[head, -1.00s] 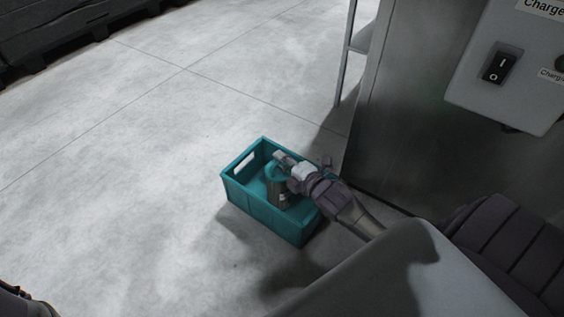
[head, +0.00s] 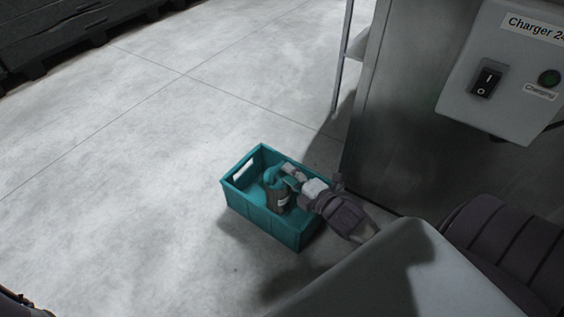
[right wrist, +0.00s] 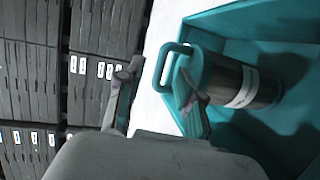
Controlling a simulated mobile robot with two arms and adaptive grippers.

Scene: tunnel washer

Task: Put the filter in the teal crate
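The filter (head: 277,197) has a teal cap with a loop handle and a dark metallic body with a pale label. It is inside the teal crate (head: 262,217) on the floor. In the right wrist view the filter (right wrist: 238,82) leans against or lies near the inside of the crate (right wrist: 250,22); its contact with the floor of the crate is hidden. My right gripper (head: 290,176) is at the cap, over the crate. In the right wrist view its fingers (right wrist: 158,92) are spread, with the loop handle near the gap between them. My left gripper does not show.
A metal cabinet (head: 405,120) with a charger box (head: 510,75) stands right of the crate. Dark stacked pallets or crates (head: 60,30) stand at the far left. The grey floor (head: 120,170) left of the crate is clear.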

